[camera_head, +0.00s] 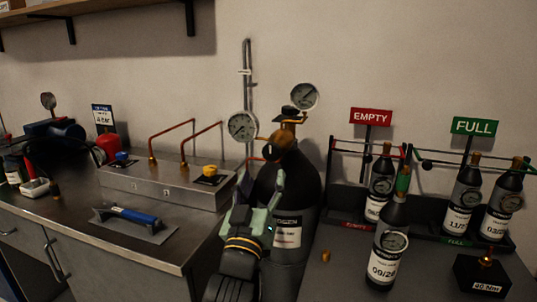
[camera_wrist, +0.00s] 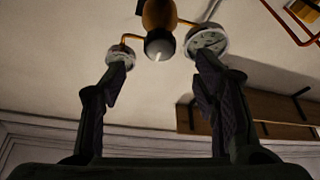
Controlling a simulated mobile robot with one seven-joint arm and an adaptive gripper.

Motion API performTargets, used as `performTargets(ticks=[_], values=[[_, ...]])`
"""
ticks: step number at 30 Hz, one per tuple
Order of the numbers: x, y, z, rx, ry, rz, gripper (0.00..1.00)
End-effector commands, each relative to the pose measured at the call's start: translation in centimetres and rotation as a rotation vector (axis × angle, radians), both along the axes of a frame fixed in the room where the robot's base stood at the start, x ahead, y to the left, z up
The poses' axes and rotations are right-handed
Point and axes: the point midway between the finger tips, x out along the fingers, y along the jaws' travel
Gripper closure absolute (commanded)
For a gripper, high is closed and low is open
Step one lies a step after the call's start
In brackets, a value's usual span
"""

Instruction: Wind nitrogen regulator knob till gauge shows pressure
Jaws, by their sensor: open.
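The dark nitrogen cylinder (camera_head: 296,196) stands upright between the bench and the right table. Its brass regulator (camera_head: 284,138) carries a lower left gauge (camera_head: 242,126) and an upper right gauge (camera_head: 304,96). The gauge readings are too small to read surely. The dark regulator knob (camera_wrist: 160,45) faces the wrist camera, with a pale mark on it; it also shows in the head view (camera_head: 270,152). My gripper (camera_head: 262,178) is open and empty, just below the knob in the head view. In the wrist view the fingers (camera_wrist: 162,64) stand wide apart, with the knob beyond and between their tips.
A steel box (camera_head: 165,183) with copper pipes and a yellow knob (camera_head: 210,170) sits left on the bench. A blue-handled tool (camera_head: 135,215) lies in front. Racks with small bottles and EMPTY (camera_head: 370,117) and FULL (camera_head: 473,126) signs stand right. One bottle (camera_head: 390,245) stands before them.

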Motion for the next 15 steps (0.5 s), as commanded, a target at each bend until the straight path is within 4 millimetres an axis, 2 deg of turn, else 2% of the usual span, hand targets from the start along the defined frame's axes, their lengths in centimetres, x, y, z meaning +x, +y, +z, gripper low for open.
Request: performTargets(ticks=[1, 9, 15], values=[[0.8, -0.3, 0.8, 0.003, 0.001, -0.002, 0.45], [5.5, -1.2, 2.8, 0.005, -0.002, 0.0, 0.45], [7.8, -1.7, 3.6, 0.003, -0.003, 0.001, 0.45]])
